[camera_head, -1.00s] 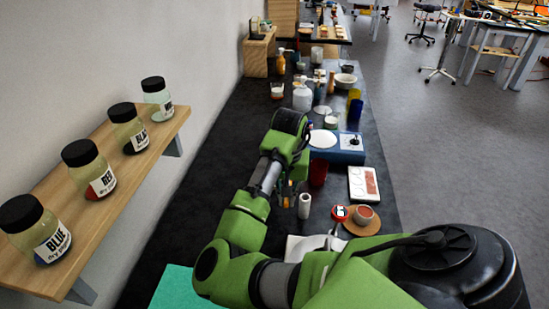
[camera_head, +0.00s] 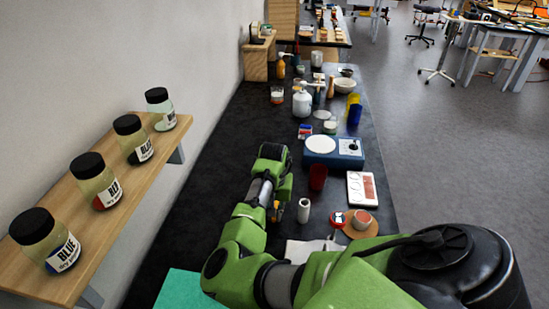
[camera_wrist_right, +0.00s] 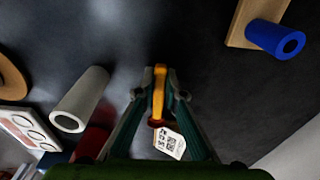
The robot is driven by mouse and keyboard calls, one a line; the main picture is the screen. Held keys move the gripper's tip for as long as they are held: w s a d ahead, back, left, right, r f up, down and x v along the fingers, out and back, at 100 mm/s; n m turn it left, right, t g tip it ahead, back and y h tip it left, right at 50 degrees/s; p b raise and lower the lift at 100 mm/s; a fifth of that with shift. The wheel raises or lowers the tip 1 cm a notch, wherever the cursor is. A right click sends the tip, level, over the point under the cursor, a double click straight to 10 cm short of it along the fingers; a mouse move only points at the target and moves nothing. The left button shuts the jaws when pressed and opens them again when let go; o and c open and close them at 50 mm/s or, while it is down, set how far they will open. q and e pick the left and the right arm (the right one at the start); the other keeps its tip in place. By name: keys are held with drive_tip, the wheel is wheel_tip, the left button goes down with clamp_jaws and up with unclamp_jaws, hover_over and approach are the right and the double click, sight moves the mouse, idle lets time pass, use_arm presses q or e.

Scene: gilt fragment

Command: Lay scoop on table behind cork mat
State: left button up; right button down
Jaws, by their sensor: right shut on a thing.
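My right gripper (camera_head: 275,213) hangs over the dark table (camera_head: 190,200), left of a white cylinder. In the right wrist view my right gripper (camera_wrist_right: 158,100) is shut on a slim yellow-orange piece (camera_wrist_right: 159,88) with a red part and a white printed tag. I take this for the scoop; its far end and full shape are hidden. The round cork mat (camera_head: 371,230) lies at the table's right edge with a cup on it, to the right of the gripper. Part of it shows at the left of the right wrist view (camera_wrist_right: 10,80). My left gripper is out of sight.
The white cylinder (camera_head: 304,211) stands close by the gripper. A red cup (camera_head: 318,177), a white card (camera_head: 361,188) and a blue scale (camera_head: 349,161) lie beyond. A wooden shelf with jars (camera_head: 140,130) runs along the left wall. Dark table left of the gripper is bare.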

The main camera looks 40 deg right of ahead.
drive_tip(key=shift+f, duration=0.2)
drive_tip(key=shift+s+a+f, duration=0.25)
drive_tip(key=shift+s+f, duration=0.1)
drive_tip(key=shift+f, duration=0.05)
drive_tip(key=c, duration=2.4)
unclamp_jaws()
drive_tip(key=shift+a+f, duration=0.1)
drive_tip(key=shift+f, duration=0.05)
drive_tip(key=shift+w+r, duration=0.1)
drive_tip(key=shift+r, duration=0.35)
wheel_tip(320, 180, up, 13)
drive_tip(key=b, duration=0.1)
drive_tip(key=shift+f+b, duration=0.2)
drive_tip(key=shift+b, duration=0.15)
